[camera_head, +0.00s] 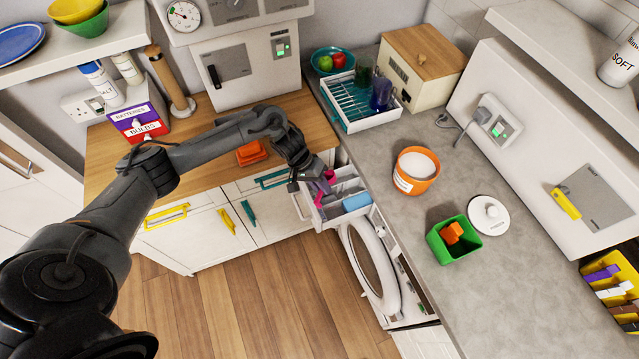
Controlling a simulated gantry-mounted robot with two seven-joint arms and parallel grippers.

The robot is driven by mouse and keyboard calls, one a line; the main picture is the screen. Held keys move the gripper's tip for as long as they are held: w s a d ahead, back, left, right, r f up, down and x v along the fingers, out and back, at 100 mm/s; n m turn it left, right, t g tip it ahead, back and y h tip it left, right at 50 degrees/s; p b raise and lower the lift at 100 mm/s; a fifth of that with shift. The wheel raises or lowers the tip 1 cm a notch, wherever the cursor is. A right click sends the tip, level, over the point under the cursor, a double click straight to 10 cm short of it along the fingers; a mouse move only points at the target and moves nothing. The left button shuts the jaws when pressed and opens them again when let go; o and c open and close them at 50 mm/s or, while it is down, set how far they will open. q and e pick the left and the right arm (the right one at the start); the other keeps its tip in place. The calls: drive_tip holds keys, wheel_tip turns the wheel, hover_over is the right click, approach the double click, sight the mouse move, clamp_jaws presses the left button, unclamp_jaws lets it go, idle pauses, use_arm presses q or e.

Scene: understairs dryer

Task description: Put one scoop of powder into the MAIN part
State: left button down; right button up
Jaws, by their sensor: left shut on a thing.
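My left gripper (318,183) is shut on a pink scoop (325,182) over the open dispenser drawer (338,212). The scoop is small and partly hidden by the fingers; I cannot tell whether powder is in it. The drawer is pale, with compartments; a light blue piece (357,201) sits at its right. Any marking of the MAIN part is too small to read. An orange tub (418,185) of white powder (415,162) stands open on the grey counter. Its likely lid, a white disc (488,216), lies nearby. My right gripper is not in view.
The machine's round door (386,285) hangs open below the drawer. A green box (436,247) with an orange block (452,233) stands on the counter (480,290). A dish rack (349,119) stands behind. An orange item (251,153) lies on the wooden worktop.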

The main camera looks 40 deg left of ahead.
use_arm(q)
drive_tip(key=shift+w+d+r+y+p, duration=0.1)
drive_tip(key=shift+d+r+y+p, duration=0.05)
drive_tip(key=shift+r+y+p, duration=0.3)
drive_tip(key=r+g+y+p, duration=0.1)
drive_tip(key=y+p, duration=0.1)
drive_tip(key=p, duration=0.2)
drive_tip(key=shift+d, duration=0.2)
drive_tip(key=y+p, duration=0.1)
drive_tip(key=p, duration=0.2)
drive_tip(key=shift+d+r+g+y, duration=0.1)
drive_tip(key=shift+r+g+y, duration=0.2)
drive_tip(key=shift+r, duration=0.1)
drive_tip(key=shift+r+y, duration=0.25)
drive_tip(key=shift+y, duration=0.3)
